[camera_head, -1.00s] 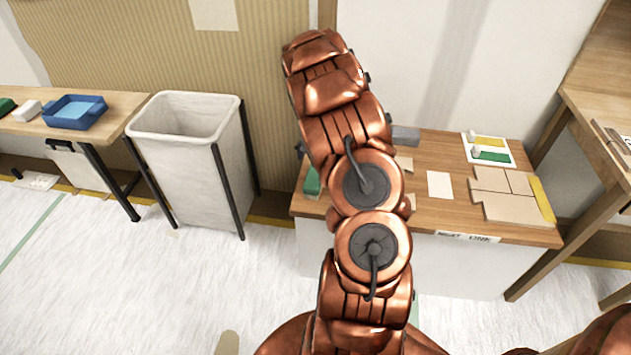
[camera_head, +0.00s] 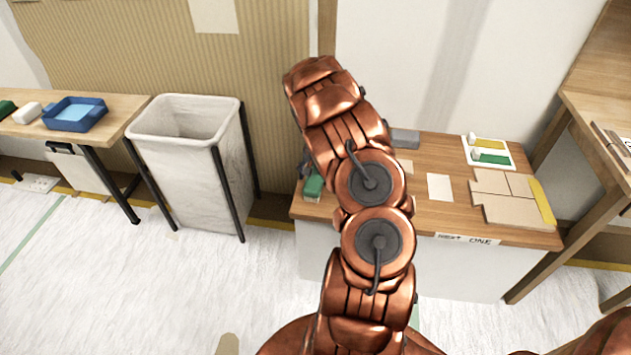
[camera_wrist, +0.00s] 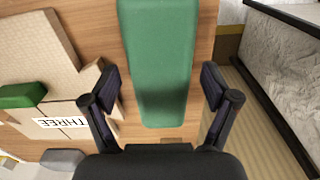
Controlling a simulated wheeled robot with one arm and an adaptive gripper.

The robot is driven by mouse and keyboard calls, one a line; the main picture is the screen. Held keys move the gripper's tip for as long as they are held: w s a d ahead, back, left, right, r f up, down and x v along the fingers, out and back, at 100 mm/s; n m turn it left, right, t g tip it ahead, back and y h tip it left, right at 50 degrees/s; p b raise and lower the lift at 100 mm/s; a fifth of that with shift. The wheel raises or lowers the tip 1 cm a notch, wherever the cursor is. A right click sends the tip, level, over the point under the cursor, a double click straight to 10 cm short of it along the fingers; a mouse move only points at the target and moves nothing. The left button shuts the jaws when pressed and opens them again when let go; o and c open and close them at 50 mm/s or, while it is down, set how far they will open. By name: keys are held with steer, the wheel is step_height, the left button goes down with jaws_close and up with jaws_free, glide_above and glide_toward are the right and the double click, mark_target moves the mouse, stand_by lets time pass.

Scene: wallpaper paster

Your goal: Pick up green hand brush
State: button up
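A long green block-like thing, which I take to be the green hand brush (camera_wrist: 160,50), lies on the wooden table top in the wrist view. A green piece also shows at the left end of the low table in the head view (camera_head: 313,187), partly hidden by my arm. My gripper (camera_wrist: 160,76) is open, with one dark finger on each side of the brush. Gaps show between both fingers and the brush, so it is not gripped. In the head view my arm hides most of the gripper.
In the wrist view a smaller green block (camera_wrist: 22,95) sits by cardboard and a "THREE" label (camera_wrist: 60,122). The low table (camera_head: 430,215) carries cardboard pieces (camera_head: 505,197) and a colour card (camera_head: 489,151). A white bin (camera_head: 190,165) stands left of it.

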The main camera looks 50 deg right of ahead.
mark_target(316, 175)
steer(key=c, duration=1.2)
steer(key=shift+r, duration=0.1)
steer(key=shift+c, duration=0.2)
steer(key=shift+r, duration=0.3)
step_height(316, 175, up, 3)
steer(key=shift+s+f, duration=0.1)
steer(key=s+a+r, duration=0.1)
steer(key=s+a, duration=0.1)
steer(key=s, duration=1.3)
steer(key=shift+s+r, duration=0.2)
steer(key=shift+s, duration=0.15)
steer(key=shift+a, duration=0.1)
